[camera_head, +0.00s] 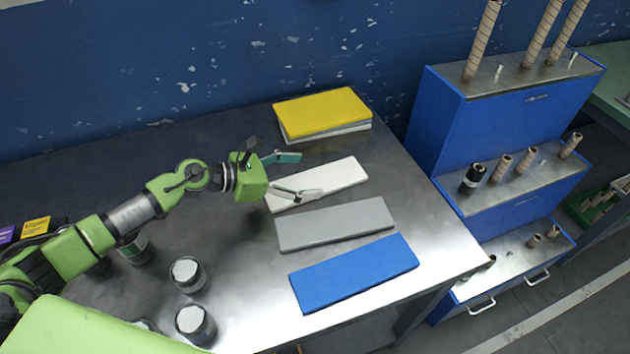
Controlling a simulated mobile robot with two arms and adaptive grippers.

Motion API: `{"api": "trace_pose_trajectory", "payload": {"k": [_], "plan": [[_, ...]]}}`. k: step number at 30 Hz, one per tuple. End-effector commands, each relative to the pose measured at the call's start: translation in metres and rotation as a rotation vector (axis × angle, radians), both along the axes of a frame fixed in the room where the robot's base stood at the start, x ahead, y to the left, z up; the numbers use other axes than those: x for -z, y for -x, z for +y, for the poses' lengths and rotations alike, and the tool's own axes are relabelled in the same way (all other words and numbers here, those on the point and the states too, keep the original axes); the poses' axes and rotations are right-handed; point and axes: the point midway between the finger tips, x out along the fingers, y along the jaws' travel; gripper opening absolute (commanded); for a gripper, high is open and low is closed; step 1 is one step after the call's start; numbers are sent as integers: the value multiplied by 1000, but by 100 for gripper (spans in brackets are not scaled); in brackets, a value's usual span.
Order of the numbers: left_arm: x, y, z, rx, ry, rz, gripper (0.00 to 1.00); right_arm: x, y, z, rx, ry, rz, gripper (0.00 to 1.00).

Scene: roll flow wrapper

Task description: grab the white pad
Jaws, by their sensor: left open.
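The white pad (335,180) lies flat on the metal table, between a yellow pad behind it and a grey pad in front of it. My left gripper (299,175) is open, with its two fingers spread apart at the left end of the white pad. The nearer finger overlaps the pad's left part in the picture and hides some of it. I cannot tell whether the finger touches the pad. My right gripper does not show.
A yellow pad (322,110) lies on a white one at the back. A grey pad (336,225) and a blue pad (354,273) lie in front. Several cans, one here (188,274), stand at front left. A blue stepped cabinet (493,120) with rolls stands right.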

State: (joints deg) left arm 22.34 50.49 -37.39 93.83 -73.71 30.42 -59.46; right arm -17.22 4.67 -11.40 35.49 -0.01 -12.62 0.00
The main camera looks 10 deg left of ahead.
Motion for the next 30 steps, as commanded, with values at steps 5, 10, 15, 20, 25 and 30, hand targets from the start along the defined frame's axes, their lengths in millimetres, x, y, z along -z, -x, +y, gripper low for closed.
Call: {"api": "trace_pose_trajectory", "payload": {"k": [5, 10, 15, 20, 25, 30], "plan": [[8, -14, -17, -1, 1, 0, 78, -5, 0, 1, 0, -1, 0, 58], [12, -20, -24, 0, 1, 1, 78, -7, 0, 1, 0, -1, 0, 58], [19, -34, -42, 0, 3, 1, 78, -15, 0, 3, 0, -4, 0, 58], [28, -45, -55, 1, 2, 0, 78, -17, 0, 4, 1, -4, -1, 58], [31, -47, -58, 0, -1, 0, 78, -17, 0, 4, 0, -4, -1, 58], [31, -47, -58, 0, -1, 0, 68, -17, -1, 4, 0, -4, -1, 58]]}}
